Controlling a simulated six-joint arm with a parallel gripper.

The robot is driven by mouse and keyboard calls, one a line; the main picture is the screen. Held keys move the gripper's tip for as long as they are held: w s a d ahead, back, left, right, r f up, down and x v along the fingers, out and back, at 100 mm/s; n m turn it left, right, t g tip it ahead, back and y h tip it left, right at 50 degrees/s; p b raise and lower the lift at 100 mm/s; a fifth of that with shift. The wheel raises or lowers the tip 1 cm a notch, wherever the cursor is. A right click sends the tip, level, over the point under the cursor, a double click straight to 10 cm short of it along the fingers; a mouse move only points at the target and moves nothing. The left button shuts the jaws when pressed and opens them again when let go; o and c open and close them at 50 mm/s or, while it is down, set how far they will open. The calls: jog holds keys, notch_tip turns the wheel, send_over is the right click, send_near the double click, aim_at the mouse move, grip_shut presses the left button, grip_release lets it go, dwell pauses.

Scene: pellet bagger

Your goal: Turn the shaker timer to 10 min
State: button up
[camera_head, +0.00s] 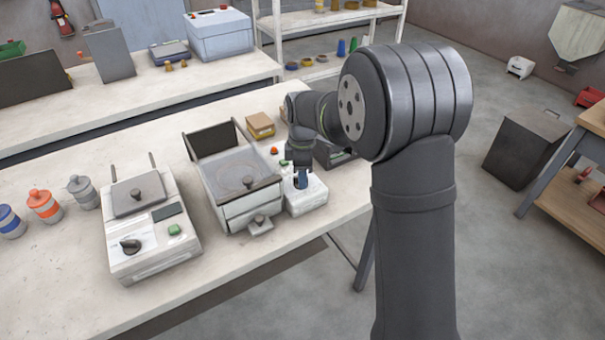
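A white box-shaped unit with a round sieve-like disc in its open top, which looks like the shaker (236,215), stands on the bench near the middle. A small white control box (308,199) sits against its right side, with a dark blue knob-like part (302,180) on top; this may be the timer, but its markings are too small to read. My gripper (301,170) points down right over that blue part. I cannot tell whether it touches it, or whether the fingers are open or shut. A red button (274,150) shows behind the control box.
A white machine with a black knob and green button (174,230) stands left of the shaker. Blue, orange and grey jars (44,205) stand further left. A cardboard box (260,125) and a dark tray (335,155) are near my arm. The bench front is clear.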

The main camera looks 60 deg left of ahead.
jog(key=shift+c, duration=0.2)
grip_shut()
jog(key=shift+m, duration=0.3)
jog(key=m, duration=0.5)
jog(key=shift+s+d, duration=0.1)
jog(key=m, duration=0.5)
jog(key=shift+s+m, duration=0.1)
jog(key=shift+m, duration=0.3)
jog(key=m, duration=0.6)
jog(key=shift+s, duration=0.1)
jog(key=m, duration=0.6)
jog(key=shift+s, duration=0.1)
jog(key=shift+m, duration=0.4)
